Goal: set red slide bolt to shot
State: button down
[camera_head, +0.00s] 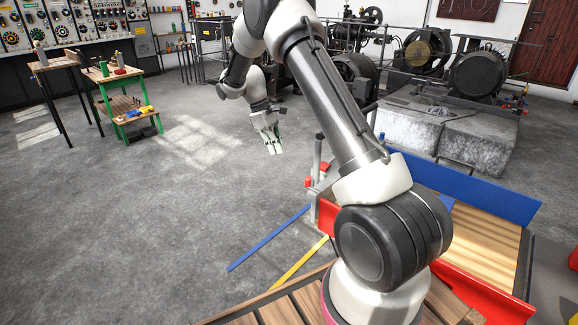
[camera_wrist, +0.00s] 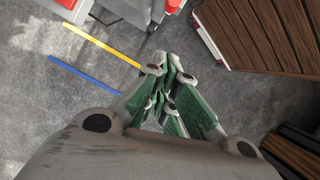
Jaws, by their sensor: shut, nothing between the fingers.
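My gripper (camera_head: 275,147) hangs over the open floor left of the cart, its fingers pointing down. In the wrist view my gripper (camera_wrist: 172,72) shows its green-padded fingers together, with nothing held. A small red part (camera_head: 309,182) sits by a grey upright post at the left end of the cart; it may be the red slide bolt, but it is too small to tell. A red part (camera_wrist: 173,5) also shows at the top edge of the wrist view, cut off. The gripper is apart from these red parts. Whether the bolt is shot cannot be seen.
A cart with a blue side panel (camera_head: 470,185), a red panel (camera_head: 480,287) and a wooden deck stands at right. Blue (camera_head: 268,238) and yellow (camera_head: 300,262) strips lie on the floor. A green-legged bench (camera_head: 112,75) stands back left. The middle floor is clear.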

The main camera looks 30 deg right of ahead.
jog(key=s+d+f, duration=0.4)
jog(key=s+f, duration=0.2)
jog(key=f, duration=0.3)
jog(key=shift+s+d, duration=0.15)
jog(key=shift+s+d, duration=0.25)
jog(key=shift+s, duration=0.4)
jog(key=shift+s+d, duration=0.25)
jog(key=shift+s, duration=0.4)
jog(key=shift+s+d, duration=0.25)
jog(key=shift+s, duration=0.4)
